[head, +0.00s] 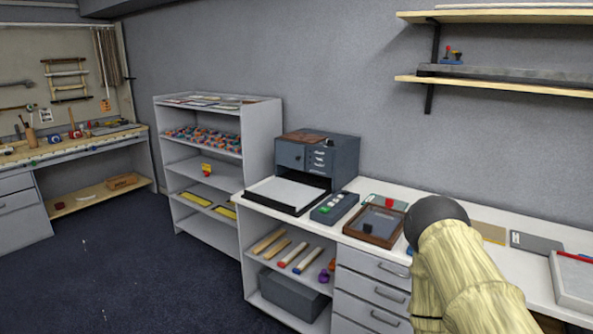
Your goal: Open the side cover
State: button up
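A dark grey box-like machine (340,160) stands at the left end of the white counter, against the wall. Its front has a square panel (291,155) with a small knob, which looks closed, and several small drawers or slots beside it. A flat tray with a white top (287,192) sticks out below. I cannot tell which panel is the side cover; the machine's right side looks plain and shut. My arm, pale and wood-patterned with a dark round joint, rises at the lower right over the counter. My gripper is not in view.
On the counter (405,196) right of the machine are a dark box with coloured buttons (334,208) and a brown framed tray (375,225). Drawers (372,290) and open shelves lie below. A grey shelf unit (210,150) stands to the left. The dark floor in front is clear.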

aim_at(290, 154)
jog(key=z, duration=0.9)
jog(key=k, duration=0.1)
jog(key=u, duration=2.25)
jog(key=i, duration=1.3)
jog(key=z, duration=0.3)
